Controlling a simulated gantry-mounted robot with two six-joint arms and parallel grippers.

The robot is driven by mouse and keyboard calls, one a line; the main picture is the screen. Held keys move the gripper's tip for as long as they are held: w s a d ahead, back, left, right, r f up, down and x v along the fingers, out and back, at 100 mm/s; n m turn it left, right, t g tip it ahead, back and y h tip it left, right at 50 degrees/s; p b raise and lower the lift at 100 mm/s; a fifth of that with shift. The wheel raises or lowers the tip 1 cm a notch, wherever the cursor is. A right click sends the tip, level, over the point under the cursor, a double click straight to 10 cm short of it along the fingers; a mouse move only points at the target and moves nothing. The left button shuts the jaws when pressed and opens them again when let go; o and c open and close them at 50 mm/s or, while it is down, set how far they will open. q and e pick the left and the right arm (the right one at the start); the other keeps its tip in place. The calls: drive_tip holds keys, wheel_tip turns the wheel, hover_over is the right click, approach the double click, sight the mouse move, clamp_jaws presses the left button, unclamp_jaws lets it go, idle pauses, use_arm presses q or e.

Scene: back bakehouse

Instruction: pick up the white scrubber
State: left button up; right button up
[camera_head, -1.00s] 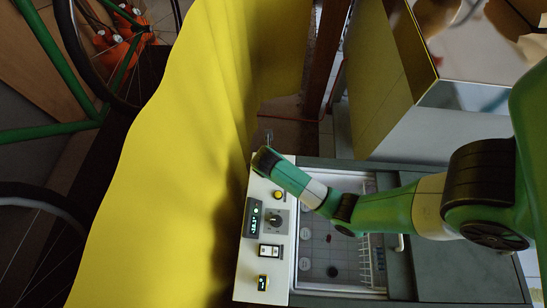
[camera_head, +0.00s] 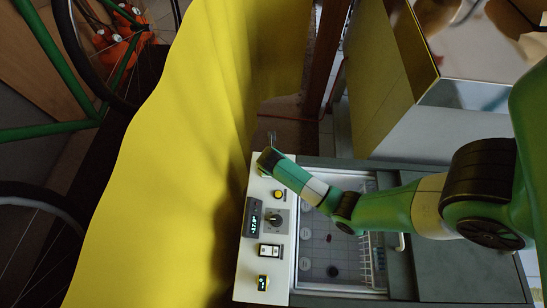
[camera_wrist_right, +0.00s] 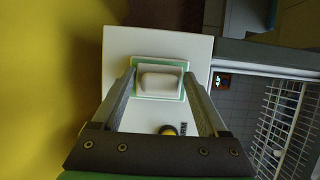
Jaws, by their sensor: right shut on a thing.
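The white scrubber (camera_wrist_right: 161,82) shows in the right wrist view as a rounded white block over a pale green-edged rectangle. It is at the end of the white control panel. My right gripper (camera_wrist_right: 160,80) has one finger on each side of it and is shut on it. I cannot tell whether it is clear of the panel. In the head view my right arm comes in from the right, and its wrist end hides the scrubber and the fingers. My left gripper is not in view.
The white panel (camera_head: 250,262) carries a display (camera_head: 253,218), a dark knob (camera_head: 274,218) and a yellow button (camera_head: 278,194). A tiled basin (camera_head: 316,283) with a white rack (camera_head: 366,262) lies to its right. A yellow curtain (camera_head: 170,150) hangs close on the left.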

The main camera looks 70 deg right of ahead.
drive_tip(key=shift+c, duration=0.6)
drive_tip(key=shift+r, duration=0.1)
drive_tip(key=shift+r, duration=0.25)
wheel_tip(320, 180, up, 3)
drive_tip(key=shift+f, duration=0.1)
drive_tip(key=s+a+r+p, duration=0.1)
drive_tip(key=s+r+p, duration=0.1)
drive_tip(key=s+r, duration=0.1)
drive_tip(key=shift+s+r, duration=0.35)
drive_tip(key=shift+r, duration=0.45)
drive_tip(key=s+a+r, duration=0.1)
drive_tip(key=s, duration=0.2)
drive_tip(key=s+a+r, duration=0.1)
drive_tip(key=s+r, duration=0.1)
drive_tip(key=s, duration=0.1)
drive_tip(key=s+a+r, duration=0.1)
drive_tip(key=s+r, duration=0.1)
drive_tip(key=s, duration=0.1)
drive_tip(key=shift+s+a+p, duration=0.2)
drive_tip(key=shift+s+p, duration=0.1)
drive_tip(key=shift+p, duration=0.05)
clamp_jaws()
